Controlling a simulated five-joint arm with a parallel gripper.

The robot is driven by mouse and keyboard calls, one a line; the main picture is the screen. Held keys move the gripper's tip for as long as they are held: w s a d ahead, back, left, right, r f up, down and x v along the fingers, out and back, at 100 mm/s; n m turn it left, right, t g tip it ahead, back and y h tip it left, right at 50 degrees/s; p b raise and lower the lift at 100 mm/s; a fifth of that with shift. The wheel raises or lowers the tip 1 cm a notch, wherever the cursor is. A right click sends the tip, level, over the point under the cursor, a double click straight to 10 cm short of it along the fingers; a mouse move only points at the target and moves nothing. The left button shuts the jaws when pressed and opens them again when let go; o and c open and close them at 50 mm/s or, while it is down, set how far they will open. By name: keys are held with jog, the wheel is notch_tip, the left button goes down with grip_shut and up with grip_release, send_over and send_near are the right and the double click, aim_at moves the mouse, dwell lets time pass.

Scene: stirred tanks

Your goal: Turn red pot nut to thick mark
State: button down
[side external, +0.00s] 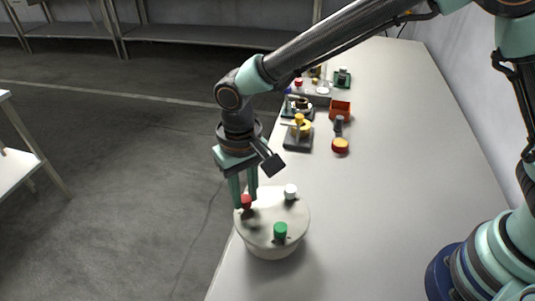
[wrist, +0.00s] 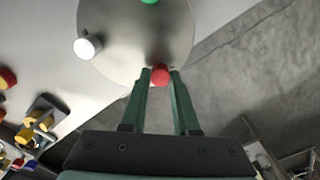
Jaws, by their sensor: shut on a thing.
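The red pot nut (side external: 246,201) stands on the left side of the round pale pot lid (side external: 262,222) in the side view. It also shows in the wrist view as the red nut (wrist: 160,76). My gripper (side external: 245,204) points down over it, shut on the red nut with a green finger on each side; the wrist view shows the gripper (wrist: 160,74) the same way. A white nut (side external: 290,191) and a green nut (side external: 281,231) stand elsewhere on the lid. I cannot make out the thick mark in either view.
Behind the pot on the pale bench (side external: 390,150) are a red-and-yellow round piece (side external: 340,146), a yellow-topped device on a dark base (side external: 298,132) and an orange-red box (side external: 340,108). The bench to the right of the pot is clear. The pot stands close to the bench's left edge.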

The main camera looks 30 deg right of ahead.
aim_at(245, 197)
jog(key=shift+w+r+m, duration=0.1)
jog(key=shift+m, duration=0.2)
jog(key=c, duration=0.7)
grip_release()
jog(key=shift+o, duration=0.2)
notch_tip(245, 197, up, 12)
